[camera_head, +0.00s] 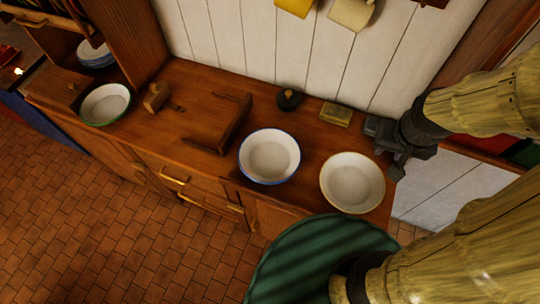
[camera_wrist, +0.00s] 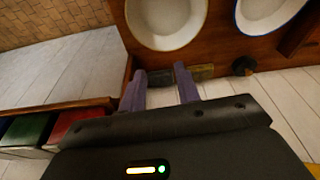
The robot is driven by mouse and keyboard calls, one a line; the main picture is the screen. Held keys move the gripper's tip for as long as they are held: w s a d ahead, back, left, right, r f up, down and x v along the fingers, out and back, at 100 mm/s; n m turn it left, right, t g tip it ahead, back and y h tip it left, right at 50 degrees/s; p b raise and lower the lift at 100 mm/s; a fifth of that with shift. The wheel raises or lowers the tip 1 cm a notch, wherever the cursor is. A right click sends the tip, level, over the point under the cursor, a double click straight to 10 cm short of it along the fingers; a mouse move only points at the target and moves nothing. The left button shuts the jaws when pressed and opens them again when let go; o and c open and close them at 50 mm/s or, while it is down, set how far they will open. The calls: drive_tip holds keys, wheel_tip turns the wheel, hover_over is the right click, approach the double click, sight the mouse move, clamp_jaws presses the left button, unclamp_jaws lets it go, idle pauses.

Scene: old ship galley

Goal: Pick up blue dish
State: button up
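The blue-rimmed dish (camera_head: 270,157) is a white bowl standing upright on the wooden counter, left of a cream-rimmed dish. In the wrist view the blue-rimmed dish (camera_wrist: 268,12) is cut off at the top right. My gripper (camera_head: 384,140) is at the counter's right end, beyond the cream-rimmed dish and well apart from the blue-rimmed one. In the wrist view my gripper (camera_wrist: 160,76) has its two purple-grey fingers apart, with no object held between them.
Behind are a small block (camera_head: 336,115) and a dark round pot (camera_head: 289,99). A wooden rack (camera_head: 225,130), mallet (camera_head: 156,96) and green-rimmed dish (camera_head: 106,104) are farther left. Blue-edged dishes (camera_head: 95,54) are stacked on the shelf.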

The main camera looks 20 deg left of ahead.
drive_tip(key=w+a+f+m+g+y+b, duration=0.3)
drive_tip(key=w+a+f+m+y+b, duration=0.3)
drive_tip(key=m, duration=0.5)
drive_tip(key=w+a+f+m+g+y+b, duration=0.3)
drive_tip(key=w+a+f+m+y+b, duration=0.3)
drive_tip(key=w+f+m, duration=0.5)
drive_tip(key=y+b, duration=0.2)
drive_tip(key=b, duration=0.1)
drive_tip(key=shift+w+a+m+g+b, duration=0.25)
drive_tip(key=shift+w+m+g+b, duration=0.05)
drive_tip(key=shift+w+m+b, duration=0.1)
drive_tip(key=shift+s, duration=0.1)
drive_tip(key=p+x, duration=0.1)
drive_tip(key=x, duration=1)
drive_tip(key=shift+a, duration=0.2)
drive_tip(key=shift+s+a+f, duration=0.15)
drive_tip(key=shift+a+f, duration=0.05)
drive_tip(key=shift+a, duration=0.1)
drive_tip(key=shift+f+p+x, duration=0.15)
drive_tip(key=shift+p+x, duration=0.25)
drive_tip(key=shift+x, duration=0.9)
drive_tip(key=shift+f+p+x, duration=0.1)
drive_tip(key=shift+p+x, duration=0.3)
drive_tip(key=shift+x, duration=0.9)
